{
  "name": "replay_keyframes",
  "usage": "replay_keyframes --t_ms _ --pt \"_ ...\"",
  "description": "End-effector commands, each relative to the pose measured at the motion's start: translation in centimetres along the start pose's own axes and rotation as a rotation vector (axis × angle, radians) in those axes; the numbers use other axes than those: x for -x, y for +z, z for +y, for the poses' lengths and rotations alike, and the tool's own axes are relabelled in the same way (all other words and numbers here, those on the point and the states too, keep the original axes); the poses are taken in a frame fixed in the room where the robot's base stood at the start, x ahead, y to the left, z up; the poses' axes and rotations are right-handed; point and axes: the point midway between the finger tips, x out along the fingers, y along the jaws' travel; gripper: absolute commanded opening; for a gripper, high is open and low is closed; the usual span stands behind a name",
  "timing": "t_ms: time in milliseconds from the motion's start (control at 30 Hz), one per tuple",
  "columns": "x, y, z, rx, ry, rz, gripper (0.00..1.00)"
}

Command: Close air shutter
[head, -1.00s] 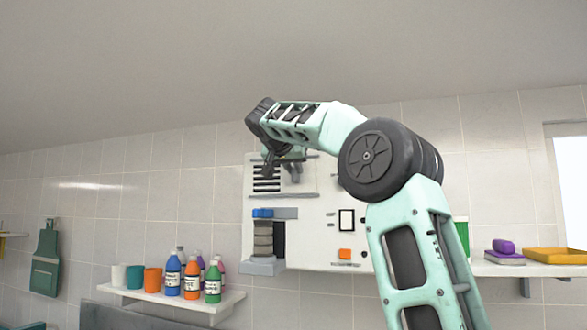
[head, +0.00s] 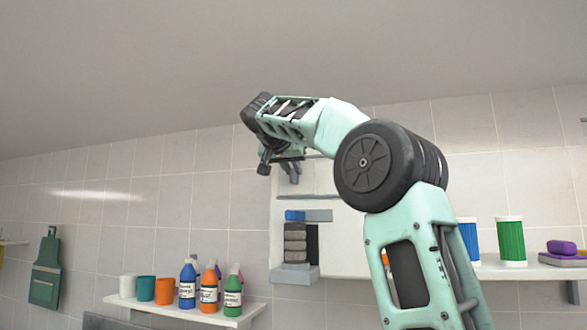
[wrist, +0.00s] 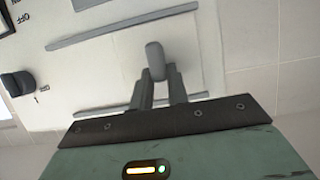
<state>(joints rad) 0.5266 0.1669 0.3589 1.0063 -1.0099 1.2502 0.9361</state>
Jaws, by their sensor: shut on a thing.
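The white control panel on the wall has a pale air shutter plate (wrist: 185,60) lying between two grey rails (wrist: 110,25) in the wrist view. A grey rounded handle (wrist: 155,58) stands out from the plate. My gripper (wrist: 159,75) is shut on this handle, its two fingers on either side. In the head view my gripper (head: 288,172) is at the upper left of the panel (head: 345,240), and my arm hides part of the panel. No dark vent slats show in either current view.
A black knob (wrist: 17,84) sits beside the shutter. Below it is a unit with stacked grey rolls (head: 295,243) and a blue part (head: 294,215). A shelf (head: 240,316) holds cups and bottles (head: 187,285). Green and blue canisters (head: 510,242) stand at right.

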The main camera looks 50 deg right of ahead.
Motion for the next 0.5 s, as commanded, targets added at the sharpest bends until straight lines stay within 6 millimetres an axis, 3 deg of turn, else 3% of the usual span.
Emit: replay_keyframes --t_ms 167,200,267,500 --pt "0.16 -0.15 -0.28 -0.001 -0.011 0.005 0.0" --pt "0.17 -0.15 -0.3 -0.001 -0.011 0.005 0.25" --pt "0.16 -0.13 -0.29 -0.001 -0.01 0.005 0.38" --pt "0.11 -0.09 -0.2 -0.001 -0.007 0.003 0.38"
